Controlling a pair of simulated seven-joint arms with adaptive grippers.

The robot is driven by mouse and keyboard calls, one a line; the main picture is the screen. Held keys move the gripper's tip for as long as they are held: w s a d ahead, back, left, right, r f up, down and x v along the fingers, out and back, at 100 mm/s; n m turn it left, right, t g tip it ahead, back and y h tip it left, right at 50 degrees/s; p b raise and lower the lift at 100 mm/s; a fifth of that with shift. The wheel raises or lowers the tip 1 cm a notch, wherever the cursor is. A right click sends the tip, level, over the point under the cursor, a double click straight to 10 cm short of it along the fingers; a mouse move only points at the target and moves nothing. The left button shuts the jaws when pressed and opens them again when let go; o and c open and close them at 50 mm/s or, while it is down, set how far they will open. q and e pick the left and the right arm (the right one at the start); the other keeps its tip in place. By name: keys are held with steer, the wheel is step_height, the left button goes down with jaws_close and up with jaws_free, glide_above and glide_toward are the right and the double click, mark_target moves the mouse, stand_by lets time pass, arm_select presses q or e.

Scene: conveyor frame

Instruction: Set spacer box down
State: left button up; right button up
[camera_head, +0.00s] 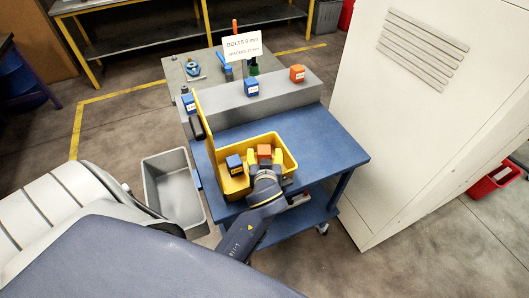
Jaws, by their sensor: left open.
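A yellow bin (287,157) stands on the blue cart top. An orange box (264,150) with a pale label is in the bin, toward its right side. A blue box (234,163) with a white label sits to its left in the same bin. My left gripper (264,157) is over the bin with its fingers apart, one on each side of the orange box. Whether the fingers touch it is unclear. The gripper body hides the near part of the bin. Which box is the spacer box cannot be read. My right gripper is not in view.
A grey raised ledge (228,111) behind the bin holds blue boxes (251,86) and another orange box (297,73). A sign (242,46) reads BOLTS 8 mm. A grey tote (171,187) stands left; a white cabinet (405,120) rises right. The cart top (335,152) is clear right of the bin.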

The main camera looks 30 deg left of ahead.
arm_select(q)
steer(key=shift+v, duration=2.6)
steer(key=shift+w+r, duration=0.1)
steer(key=shift+r, duration=0.1)
